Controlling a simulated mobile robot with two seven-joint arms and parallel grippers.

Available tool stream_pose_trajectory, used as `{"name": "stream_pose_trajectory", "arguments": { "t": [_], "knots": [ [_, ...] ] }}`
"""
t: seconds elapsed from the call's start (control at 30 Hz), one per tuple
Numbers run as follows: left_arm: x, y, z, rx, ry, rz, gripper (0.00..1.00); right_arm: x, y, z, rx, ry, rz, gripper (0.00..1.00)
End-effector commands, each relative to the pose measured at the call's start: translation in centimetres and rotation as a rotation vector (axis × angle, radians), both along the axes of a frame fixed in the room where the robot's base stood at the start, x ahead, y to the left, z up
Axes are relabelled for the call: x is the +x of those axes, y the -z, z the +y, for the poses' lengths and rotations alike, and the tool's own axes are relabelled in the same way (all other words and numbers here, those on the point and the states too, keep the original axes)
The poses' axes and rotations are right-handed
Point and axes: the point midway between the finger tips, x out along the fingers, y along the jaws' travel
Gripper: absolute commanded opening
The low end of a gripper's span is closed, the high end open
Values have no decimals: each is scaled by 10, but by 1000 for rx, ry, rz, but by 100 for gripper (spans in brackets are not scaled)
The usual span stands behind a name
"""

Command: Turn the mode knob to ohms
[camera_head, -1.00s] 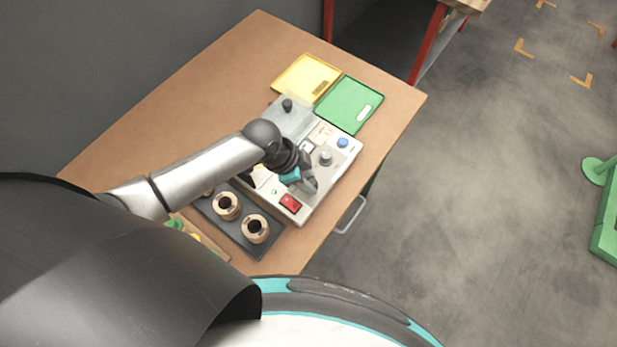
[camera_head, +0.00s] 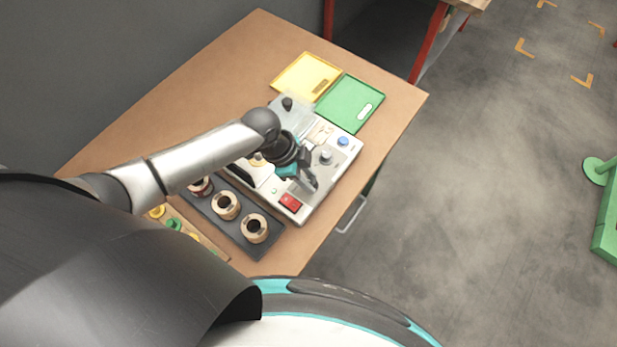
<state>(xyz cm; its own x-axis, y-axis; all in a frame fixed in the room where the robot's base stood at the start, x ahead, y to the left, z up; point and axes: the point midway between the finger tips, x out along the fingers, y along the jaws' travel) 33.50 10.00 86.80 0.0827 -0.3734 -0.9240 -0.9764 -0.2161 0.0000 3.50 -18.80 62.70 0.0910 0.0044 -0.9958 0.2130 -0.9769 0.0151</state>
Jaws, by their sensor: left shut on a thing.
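The tester (camera_head: 318,198) is a pale box on the table with a red rocker switch (camera_head: 290,203), a blue button (camera_head: 342,142) and a grey knob (camera_head: 326,157) on its top. My left gripper (camera_head: 312,183) reaches down over the tester's top, between the red switch and the grey knob. Its fingers are shut on what I take to be the mode knob, which they hide. The knob's pointer and the mode marks cannot be read. My right gripper is not in view.
A dark tray (camera_head: 234,236) with several coils lies in front of the tester, and a wooden strip (camera_head: 203,243) with coloured pieces beside it. A yellow tray (camera_head: 290,83) and a green tray (camera_head: 335,112) lie behind. The table's left part is clear.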

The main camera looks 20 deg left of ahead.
Motion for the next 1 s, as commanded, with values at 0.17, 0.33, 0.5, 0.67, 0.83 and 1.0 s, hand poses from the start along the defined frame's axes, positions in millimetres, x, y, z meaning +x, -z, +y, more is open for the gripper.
{"name": "stream_pose_trajectory", "arguments": {
  "t": [0.17, 0.33, 0.5, 0.67, 0.83, 1.0],
  "knots": [
    [3, 1, 1, 2, 166, -4, 0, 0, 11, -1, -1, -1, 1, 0],
    [4, 2, 1, 2, 328, -3, 0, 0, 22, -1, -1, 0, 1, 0],
    [5, 2, 0, 1, 484, -3, 0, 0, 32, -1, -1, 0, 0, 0],
    [5, 2, 0, 0, 611, -2, 0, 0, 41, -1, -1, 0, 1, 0],
    [6, 1, -1, 0, 719, -2, 0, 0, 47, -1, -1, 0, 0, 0],
    [5, 1, -1, 0, 791, 0, 0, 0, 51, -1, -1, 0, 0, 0]
  ]
}}
